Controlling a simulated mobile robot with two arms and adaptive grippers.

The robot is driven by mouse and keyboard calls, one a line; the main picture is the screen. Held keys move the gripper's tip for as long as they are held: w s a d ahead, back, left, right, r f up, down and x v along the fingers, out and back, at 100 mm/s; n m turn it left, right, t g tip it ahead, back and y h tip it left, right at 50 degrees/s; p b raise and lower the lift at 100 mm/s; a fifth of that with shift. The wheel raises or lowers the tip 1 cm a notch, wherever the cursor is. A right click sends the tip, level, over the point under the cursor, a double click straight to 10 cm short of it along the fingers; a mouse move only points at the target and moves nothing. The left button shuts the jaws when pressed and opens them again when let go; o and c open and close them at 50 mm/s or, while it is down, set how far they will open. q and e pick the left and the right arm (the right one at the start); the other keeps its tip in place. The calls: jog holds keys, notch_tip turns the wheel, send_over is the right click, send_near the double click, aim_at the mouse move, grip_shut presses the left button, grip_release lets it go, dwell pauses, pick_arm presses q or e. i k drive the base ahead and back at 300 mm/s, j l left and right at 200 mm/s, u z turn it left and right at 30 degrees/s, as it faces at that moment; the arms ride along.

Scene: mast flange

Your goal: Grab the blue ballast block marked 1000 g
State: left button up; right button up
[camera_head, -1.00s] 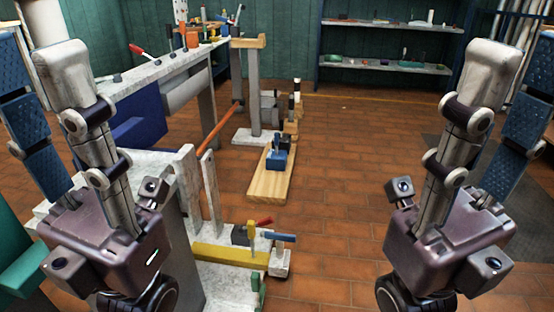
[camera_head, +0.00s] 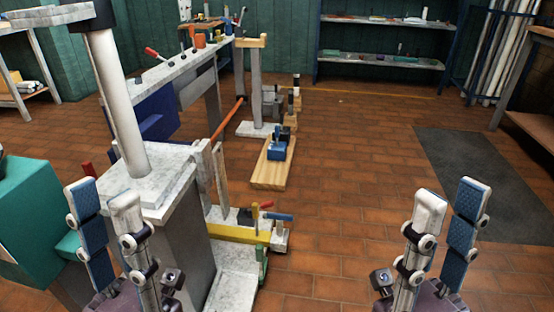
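A blue block (camera_head: 276,152) sits on a pale wooden board (camera_head: 268,177) on the floor, a little left of centre in the head view. A smaller dark block (camera_head: 284,137) is just behind it. Any marking on the blue block is too small to read. My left gripper (camera_head: 103,196) is at the lower left, empty, its two fingers pointing up and apart. My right gripper (camera_head: 450,190) is at the lower right, also empty with its fingers apart. Both are nearer to me than the block and well clear of it.
A grey pedestal with a white mast (camera_head: 122,105) stands left. A long bench (camera_head: 165,73) runs behind it. Clamps and a yellow bar (camera_head: 240,234) lie low, before the board. A wall shelf (camera_head: 380,58) is at the back. Tiled floor right of the board is clear, with a dark mat (camera_head: 478,180).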

aim_at(276, 150)
jog(key=k+u, duration=0.1)
jog(key=u, duration=0.75)
jog(key=k+j+u, duration=0.1)
jog(key=u, duration=0.35)
jog(key=i+l+u, duration=0.15)
jog(key=l, duration=0.35)
jog(key=i+l+u, duration=0.15)
jog(key=l, duration=0.35)
jog(key=l+u, duration=0.15)
jog(key=l, duration=0.35)
jog(key=i+l+u, duration=0.2)
jog(key=l, duration=0.3)
jog(key=k, duration=0.05)
